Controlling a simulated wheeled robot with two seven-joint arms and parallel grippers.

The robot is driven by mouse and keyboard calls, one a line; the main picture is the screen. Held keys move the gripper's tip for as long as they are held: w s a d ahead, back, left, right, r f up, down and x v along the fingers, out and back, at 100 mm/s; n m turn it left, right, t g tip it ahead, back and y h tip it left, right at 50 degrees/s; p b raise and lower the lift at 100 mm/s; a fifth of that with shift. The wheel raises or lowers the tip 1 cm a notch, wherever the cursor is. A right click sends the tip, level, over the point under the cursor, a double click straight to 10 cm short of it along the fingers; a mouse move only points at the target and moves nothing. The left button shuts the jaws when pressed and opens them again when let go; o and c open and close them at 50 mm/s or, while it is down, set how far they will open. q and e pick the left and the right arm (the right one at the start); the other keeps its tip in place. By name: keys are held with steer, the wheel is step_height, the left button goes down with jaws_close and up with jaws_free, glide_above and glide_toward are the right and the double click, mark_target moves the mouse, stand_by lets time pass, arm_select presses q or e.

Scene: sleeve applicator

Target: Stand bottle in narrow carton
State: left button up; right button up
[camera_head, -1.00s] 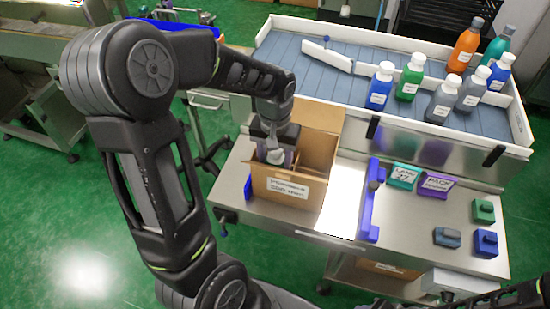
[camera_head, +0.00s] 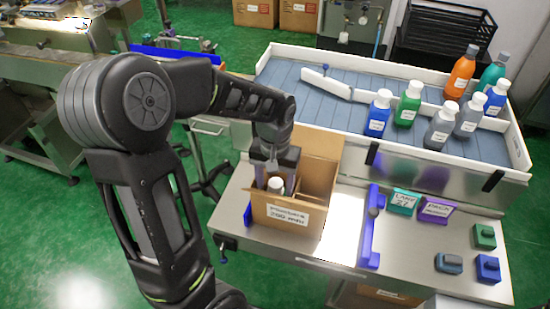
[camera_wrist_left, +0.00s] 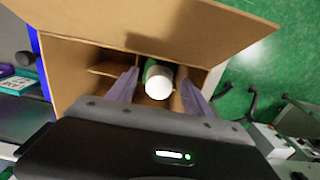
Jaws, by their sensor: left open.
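The brown carton (camera_head: 285,214) stands open on the metal bench, with a divider inside. A bottle with a white cap (camera_head: 276,184) is in its left compartment in the head view, its lower part hidden by the carton wall. The left wrist view shows the cap (camera_wrist_left: 158,84) from above with some green behind it. My left gripper (camera_head: 275,179) is over the carton, pointing down. Its fingers (camera_wrist_left: 157,80) are open, one on each side of the bottle's top, with gaps visible beside the cap. My right gripper is not in view.
A tray (camera_head: 345,108) behind the bench holds several coloured bottles. A blue bar (camera_head: 370,228) lies right of the carton. Teal (camera_head: 402,203) and purple (camera_head: 436,209) labelled blocks and several small blocks stand at the bench's right. The carton's raised flap (camera_head: 322,142) is close to my left gripper.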

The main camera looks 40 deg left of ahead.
arm_select(q)
step_height(320, 180, up, 11)
stand_by(0.3)
